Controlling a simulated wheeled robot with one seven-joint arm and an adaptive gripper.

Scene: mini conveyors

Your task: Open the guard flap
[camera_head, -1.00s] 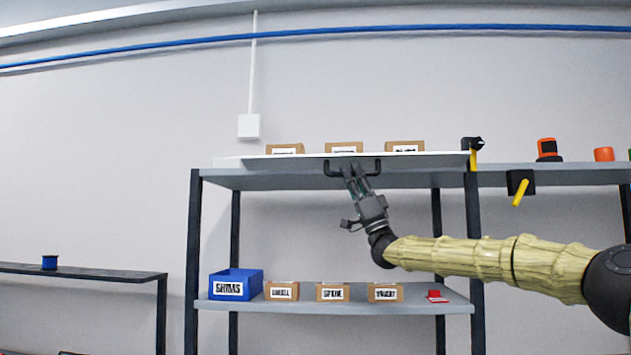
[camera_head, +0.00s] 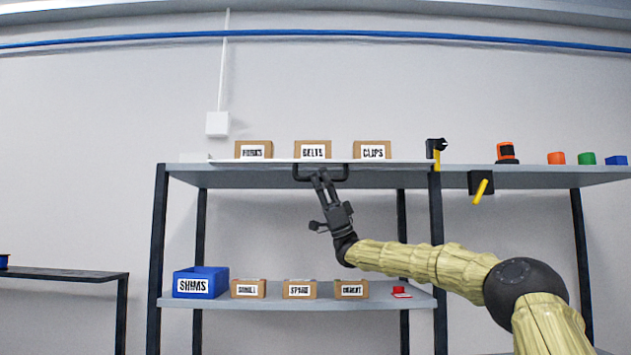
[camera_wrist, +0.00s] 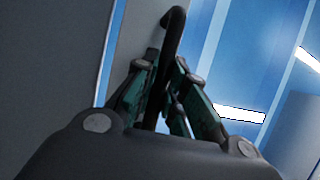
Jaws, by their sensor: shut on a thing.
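The guard flap (camera_head: 230,161) is a thin pale panel at the front of the upper shelf, seen nearly edge-on in the head view. Its dark bar handle (camera_head: 296,172) hangs at the front edge. My gripper (camera_head: 322,177) reaches up from below and is shut on the middle of the handle. In the wrist view, the dark handle (camera_wrist: 174,28) runs between the greenish fingers of my gripper (camera_wrist: 165,70). The fingers hide part of the bar.
Labelled boxes (camera_head: 313,149) stand on the upper shelf behind the flap. A black bracket with a yellow lever (camera_head: 481,188) is to the right. A blue bin (camera_head: 201,282) and small boxes (camera_head: 299,289) sit on the lower shelf. Open space lies between the shelves.

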